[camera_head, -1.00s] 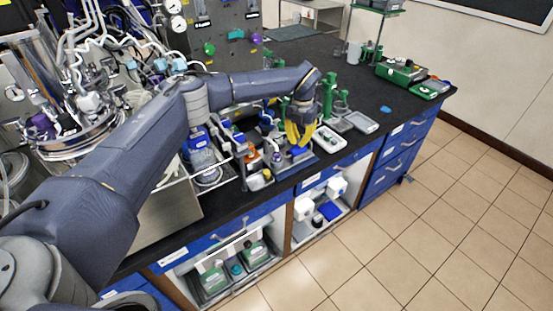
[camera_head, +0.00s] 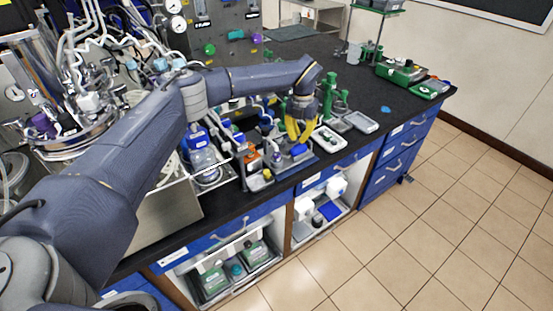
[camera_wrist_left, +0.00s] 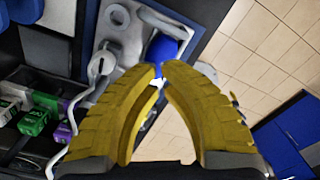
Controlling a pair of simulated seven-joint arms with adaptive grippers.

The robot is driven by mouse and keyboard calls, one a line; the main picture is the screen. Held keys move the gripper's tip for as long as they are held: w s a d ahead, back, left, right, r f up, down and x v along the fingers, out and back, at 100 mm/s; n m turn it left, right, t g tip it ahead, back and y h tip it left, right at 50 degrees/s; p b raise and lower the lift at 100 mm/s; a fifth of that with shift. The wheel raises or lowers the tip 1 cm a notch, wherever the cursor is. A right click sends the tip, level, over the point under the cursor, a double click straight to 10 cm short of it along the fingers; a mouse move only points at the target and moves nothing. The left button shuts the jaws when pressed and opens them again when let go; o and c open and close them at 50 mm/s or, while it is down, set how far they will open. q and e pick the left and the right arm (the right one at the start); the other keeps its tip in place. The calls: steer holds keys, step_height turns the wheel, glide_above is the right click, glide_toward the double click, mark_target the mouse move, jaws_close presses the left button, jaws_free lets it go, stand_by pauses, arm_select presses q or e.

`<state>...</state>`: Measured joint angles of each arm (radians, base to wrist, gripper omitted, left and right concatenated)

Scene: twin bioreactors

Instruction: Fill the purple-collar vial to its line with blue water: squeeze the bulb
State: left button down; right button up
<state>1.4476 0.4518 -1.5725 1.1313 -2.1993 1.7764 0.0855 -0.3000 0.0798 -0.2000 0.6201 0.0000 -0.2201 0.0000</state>
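My left gripper (camera_head: 301,137) has yellow fingers and points down over the front part of the bench. In the left wrist view its fingertips (camera_wrist_left: 163,70) are close together with a narrow gap. A blue part (camera_wrist_left: 162,48) shows just beyond the tips, and a small white piece (camera_wrist_left: 157,82) shows between the fingers. I cannot tell whether the fingers touch either. In the head view a blue object (camera_head: 299,149) lies just below the fingers. I cannot make out the bulb, the purple-collar vial or its water line for certain. My right gripper is not in view.
A white tray (camera_head: 328,140) and a grey tray (camera_head: 361,122) lie right of the gripper. Green stands (camera_head: 327,92) rise behind it. Glassware in a metal rack (camera_head: 205,160) stands to the left. The black bench top (camera_head: 395,103) farther right is mostly clear.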

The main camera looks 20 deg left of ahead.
mark_target(299, 146)
arm_select(q)
steer(key=shift+f, duration=0.2)
steer(key=shift+f, duration=2.25)
steer(key=shift+r, duration=2.4)
steer(key=shift+f, duration=0.15)
